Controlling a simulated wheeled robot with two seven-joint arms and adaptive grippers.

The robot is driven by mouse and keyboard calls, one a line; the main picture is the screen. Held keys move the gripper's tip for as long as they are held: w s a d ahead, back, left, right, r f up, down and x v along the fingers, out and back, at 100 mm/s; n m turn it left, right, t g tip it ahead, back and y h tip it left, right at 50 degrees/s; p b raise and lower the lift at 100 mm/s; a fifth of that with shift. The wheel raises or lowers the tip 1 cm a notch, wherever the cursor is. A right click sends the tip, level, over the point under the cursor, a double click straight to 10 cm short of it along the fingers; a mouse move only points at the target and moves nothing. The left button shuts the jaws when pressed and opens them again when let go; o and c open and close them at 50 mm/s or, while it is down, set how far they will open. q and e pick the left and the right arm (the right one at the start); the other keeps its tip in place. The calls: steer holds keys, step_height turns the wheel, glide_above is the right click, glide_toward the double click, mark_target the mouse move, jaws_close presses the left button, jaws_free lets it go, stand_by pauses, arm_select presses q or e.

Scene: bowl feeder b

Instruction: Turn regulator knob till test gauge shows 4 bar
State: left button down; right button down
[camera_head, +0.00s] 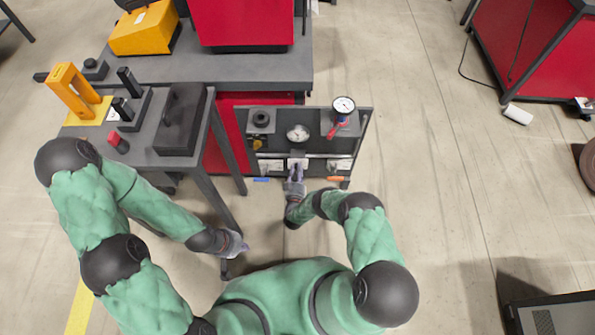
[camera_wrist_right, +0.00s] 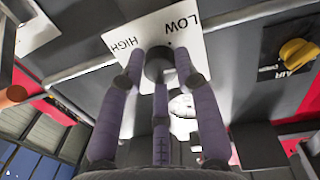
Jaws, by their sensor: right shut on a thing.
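The regulator knob (camera_wrist_right: 158,62) is a dark round knob in front of a white plate (camera_wrist_right: 140,45) marked HIGH and LOW. My right gripper (camera_wrist_right: 162,80) is shut on it, with purple-grey fingers around it. In the head view my right gripper (camera_head: 297,172) reaches the lower middle of the dark panel, and the knob is hidden. Two white-faced gauges show: one at the panel's middle (camera_head: 297,132), one at upper right (camera_head: 343,104) above a red part. Their readings are too small to tell. My left gripper (camera_head: 236,245) hangs low, away from the panel; its fingers are unclear.
The dark panel (camera_head: 348,150) stands by a grey bench (camera_head: 262,70) with red cabinets. A grey side table (camera_head: 150,150) at left holds an orange frame (camera_head: 75,90) and black blocks. An orange-tipped part (camera_head: 336,178) is near the panel's lower edge.

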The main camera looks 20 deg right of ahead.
steer(key=shift+s+a+f+m+y, duration=0.1)
steer(key=shift+m+y, duration=0.05)
steer(key=shift+m, duration=1.2)
steer(key=shift+s+d+f+m+y, duration=0.1)
steer(key=shift+m, duration=1.2)
steer(key=shift+a+f+m+y, duration=0.1)
steer(key=shift+m+y, duration=0.05)
steer(key=shift+m, duration=1.2)
steer(key=c, duration=0.9)
jaws_free()
steer(key=shift+a, duration=0.1)
steer(key=shift+w+r, duration=0.15)
steer(key=v, duration=1.2)
steer(key=shift+r, duration=0.15)
